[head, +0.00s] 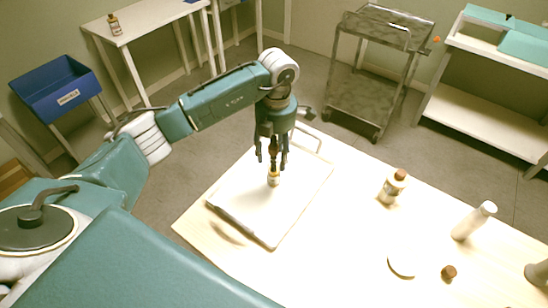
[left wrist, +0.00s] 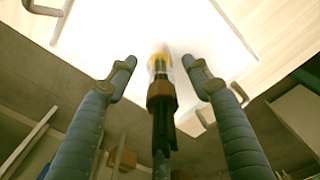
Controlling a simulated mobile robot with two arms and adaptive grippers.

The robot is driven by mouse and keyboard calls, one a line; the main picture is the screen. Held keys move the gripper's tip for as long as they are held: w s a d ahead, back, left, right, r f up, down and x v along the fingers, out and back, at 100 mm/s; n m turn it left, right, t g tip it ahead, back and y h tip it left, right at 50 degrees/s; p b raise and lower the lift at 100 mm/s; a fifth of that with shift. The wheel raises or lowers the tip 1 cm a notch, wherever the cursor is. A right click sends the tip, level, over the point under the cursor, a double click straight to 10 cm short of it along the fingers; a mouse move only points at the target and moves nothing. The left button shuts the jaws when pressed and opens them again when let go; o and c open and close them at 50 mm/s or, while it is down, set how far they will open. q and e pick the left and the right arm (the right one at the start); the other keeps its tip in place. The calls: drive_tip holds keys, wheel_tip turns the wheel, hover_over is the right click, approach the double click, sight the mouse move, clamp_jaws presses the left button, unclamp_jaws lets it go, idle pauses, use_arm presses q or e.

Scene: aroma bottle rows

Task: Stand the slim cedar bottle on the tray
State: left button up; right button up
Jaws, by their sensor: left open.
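The slim bottle (head: 273,179), with a pale body, a yellowish label and a brown neck, stands on the white tray (head: 238,230), towards its far part. My left gripper (head: 272,160) is right above and around the bottle's upper part, pointing down. In the left wrist view the bottle (left wrist: 160,88) shows between the two spread fingers (left wrist: 159,65), with a gap on each side. Dark slender parts rise from its brown neck. The fingers are open and hold nothing.
On the pale table (head: 340,240), a brown-capped bottle (head: 391,187), a white bottle (head: 473,221), a round white disc (head: 401,265) and a small brown cap (head: 449,272) are right of the tray. A metal cart (head: 365,90) stands behind. A blue bin (head: 55,90) is at left.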

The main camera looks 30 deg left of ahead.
use_arm(q)
drive_tip(key=r+b, duration=0.1)
drive_tip(key=r, duration=0.4)
drive_tip(key=r+b, duration=0.1)
drive_tip(key=r, duration=0.4)
drive_tip(key=shift+w+d+r+b, duration=0.1)
drive_tip(key=shift+w+r+b, duration=0.1)
drive_tip(key=shift+r+b, duration=0.15)
